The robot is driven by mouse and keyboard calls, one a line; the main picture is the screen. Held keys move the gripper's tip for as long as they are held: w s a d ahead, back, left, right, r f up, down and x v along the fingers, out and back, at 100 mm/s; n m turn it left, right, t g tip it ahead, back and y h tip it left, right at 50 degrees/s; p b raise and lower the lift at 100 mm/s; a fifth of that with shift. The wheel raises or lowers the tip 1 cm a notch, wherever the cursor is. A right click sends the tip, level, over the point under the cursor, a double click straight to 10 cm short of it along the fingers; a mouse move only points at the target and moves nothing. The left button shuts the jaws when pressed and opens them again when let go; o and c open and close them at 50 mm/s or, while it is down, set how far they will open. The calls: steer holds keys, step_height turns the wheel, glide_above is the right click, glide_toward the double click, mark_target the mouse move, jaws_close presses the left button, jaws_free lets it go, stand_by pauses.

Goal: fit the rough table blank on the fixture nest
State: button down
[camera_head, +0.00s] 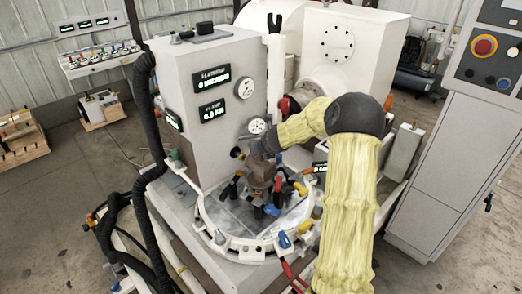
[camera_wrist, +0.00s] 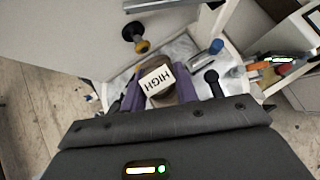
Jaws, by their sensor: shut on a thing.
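My gripper (camera_wrist: 161,92) is shut on a brown block with a white label reading HIGH, which I take for the rough table blank (camera_wrist: 168,99). Its two purple fingers stand on either side of the block. In the head view the brown blank (camera_head: 260,178) is over the middle of a round, pale, rimmed table. The fixture nest is not clearly seen; the blank and the handles around it hide the middle of the table. I cannot tell whether the blank touches what is below it.
The round table (camera_head: 219,238) has several black, red, yellow and blue handles and knobs on and around it. A tall white housing (camera_head: 215,75) with gauges and displays stands behind. A control cabinet (camera_head: 445,160) is at right. Black hoses (camera_head: 152,140) run along the left.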

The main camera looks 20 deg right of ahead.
steer(key=shift+w+f+b, duration=0.1)
steer(key=shift+f+b, duration=0.85)
steer(key=shift+b, duration=0.2)
stand_by(0.4)
steer(key=c, duration=1)
jaws_free()
steer(key=shift+f, duration=0.2)
steer(key=p+v, duration=0.2)
steer(key=v, duration=1.5)
steer(key=shift+s+r, duration=0.3)
